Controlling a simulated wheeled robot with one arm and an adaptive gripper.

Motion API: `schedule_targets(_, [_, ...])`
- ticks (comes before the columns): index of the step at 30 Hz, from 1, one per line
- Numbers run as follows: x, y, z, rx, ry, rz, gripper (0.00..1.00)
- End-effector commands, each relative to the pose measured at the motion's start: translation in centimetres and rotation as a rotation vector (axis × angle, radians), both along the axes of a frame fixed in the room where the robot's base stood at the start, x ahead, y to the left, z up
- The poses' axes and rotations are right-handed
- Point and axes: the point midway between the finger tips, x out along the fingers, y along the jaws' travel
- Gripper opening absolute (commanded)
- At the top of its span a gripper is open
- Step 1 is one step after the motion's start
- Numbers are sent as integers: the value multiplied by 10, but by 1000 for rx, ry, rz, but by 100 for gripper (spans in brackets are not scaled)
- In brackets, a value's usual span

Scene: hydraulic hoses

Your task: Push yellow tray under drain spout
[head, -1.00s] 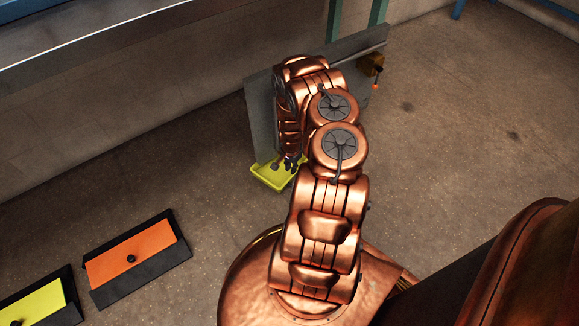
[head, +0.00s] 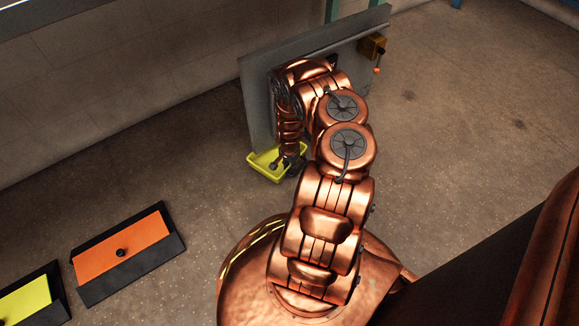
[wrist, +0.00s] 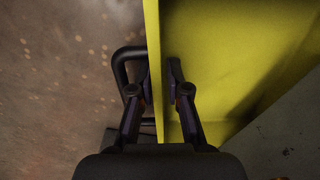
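The yellow tray (head: 264,165) is on the floor at the lower end of the upright grey panel (head: 258,105), partly hidden by my arm. In the wrist view the yellow tray (wrist: 215,50) fills the upper right. My gripper (wrist: 159,82) straddles its side wall, one finger outside and one inside, with the fingers close together on the wall. A black loop handle (wrist: 118,72) shows just left of the outer finger. In the head view my gripper (head: 290,165) is at the tray's right side. I cannot make out a drain spout; my arm hides part of the panel.
A brown box with an orange-tipped lever (head: 373,46) sits at the panel's upper right. An orange-topped black box (head: 122,252) and a yellow-topped one (head: 25,300) stand at the lower left. The floor left of the tray is clear.

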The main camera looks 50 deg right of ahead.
Motion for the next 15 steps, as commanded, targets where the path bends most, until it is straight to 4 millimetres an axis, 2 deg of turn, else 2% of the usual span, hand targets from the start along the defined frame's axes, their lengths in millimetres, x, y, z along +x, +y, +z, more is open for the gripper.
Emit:
schedule_targets(11, [0, 0, -2, 0, 0, 0, 16])
schedule_targets(15, [0, 0, -2, 0, 0, 0, 4])
